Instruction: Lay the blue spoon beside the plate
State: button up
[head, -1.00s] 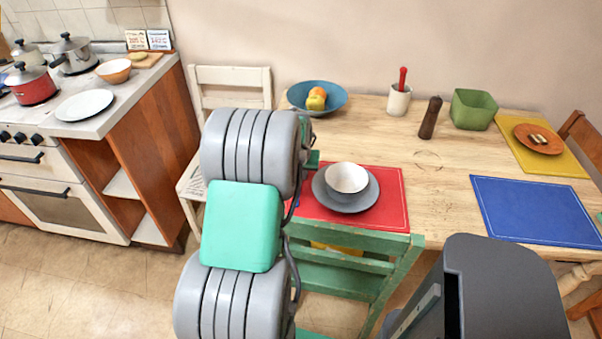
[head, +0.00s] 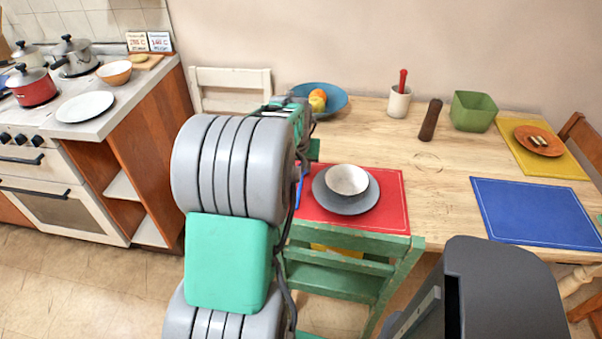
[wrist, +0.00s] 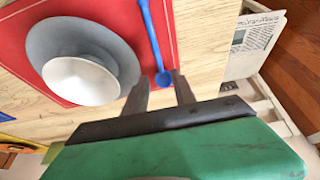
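The blue spoon (wrist: 153,38) lies on the red placemat (wrist: 95,12) beside the grey plate (wrist: 50,42), near the mat's edge, in the wrist view. Its bowl end is toward my gripper. A white bowl (wrist: 82,80) sits on the plate. My gripper (wrist: 160,82) is open, with the spoon's bowl showing between its fingertips and a gap to the left finger. I cannot tell how far the fingers are above it. In the head view the plate (head: 345,205) shows on the placemat (head: 395,208); my arm hides most of the spoon and the fingers.
A green chair (head: 340,275) stands before the mat. A blue bowl with fruit (head: 333,100), a utensil cup (head: 398,102), a pepper mill (head: 430,120) and a green container (head: 473,111) stand farther back. A white chair with newspaper (wrist: 255,38) is beside the table. Mid-table is clear.

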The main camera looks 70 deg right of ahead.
jog(key=v, duration=0.5)
jog(key=w+a+r+n+t+y, duration=0.2)
jog(key=w+a+n, duration=0.6)
jog(key=w+a, duration=1.5)
jog(key=s+a+f+n+y, duration=0.1)
jog(key=a+n, duration=0.3)
jog(key=a, duration=0.9)
jog(key=s+a+f+n+y, duration=0.1)
jog(key=s+a+n, duration=0.2)
jog(key=a, duration=1.1)
jog(key=shift+f+n+y, duration=0.3)
jog(key=shift+n, duration=0.4)
